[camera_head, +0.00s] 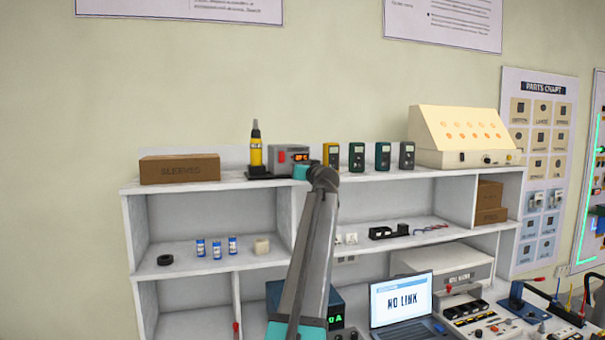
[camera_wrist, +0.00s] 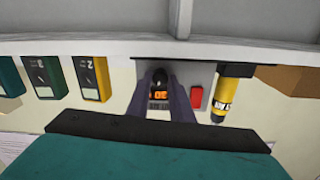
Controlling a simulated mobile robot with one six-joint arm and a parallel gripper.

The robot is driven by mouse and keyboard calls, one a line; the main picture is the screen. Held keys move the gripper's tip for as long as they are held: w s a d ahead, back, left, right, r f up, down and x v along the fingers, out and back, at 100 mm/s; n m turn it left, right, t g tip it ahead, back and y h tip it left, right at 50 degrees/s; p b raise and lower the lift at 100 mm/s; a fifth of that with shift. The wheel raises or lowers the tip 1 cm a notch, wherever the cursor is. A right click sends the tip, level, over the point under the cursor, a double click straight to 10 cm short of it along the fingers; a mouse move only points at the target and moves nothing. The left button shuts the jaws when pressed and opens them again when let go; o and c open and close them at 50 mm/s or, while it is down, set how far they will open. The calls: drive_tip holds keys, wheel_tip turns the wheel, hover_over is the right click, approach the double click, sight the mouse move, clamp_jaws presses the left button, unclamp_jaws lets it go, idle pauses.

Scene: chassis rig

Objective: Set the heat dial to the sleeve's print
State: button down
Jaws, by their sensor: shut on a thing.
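The heat station (camera_head: 289,157) is a grey box on the top shelf, with a red switch and an orange lit display. The wrist view shows the station (camera_wrist: 190,72) upside down, with its display (camera_wrist: 161,94) partly between my fingers; I cannot read the digits surely. My gripper (camera_wrist: 162,82) is at the station's front, its two dark fingers shut on the dark dial (camera_wrist: 160,75). The dial's mark is hidden. A brown box (camera_head: 180,169) marked SLEEVES stands at the shelf's left end. I see no readable heat figure on it.
A yellow hot-air tool (camera_head: 256,152) stands upright left of the station. Several meters (camera_head: 357,157) stand to its right, then a cream sloped panel box (camera_head: 462,134). Small blue-and-white cans (camera_head: 216,249) stand on the shelf below. A laptop (camera_head: 400,300) reads NO LINK.

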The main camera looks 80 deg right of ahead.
drive_tip(key=m, duration=0.5)
drive_tip(key=shift+f, duration=0.1)
drive_tip(key=m, duration=0.5)
drive_tip(key=shift+f, duration=0.1)
idle(0.5)
drive_tip(key=c, duration=1.6)
unclamp_jaws()
drive_tip(key=shift+o, duration=0.2)
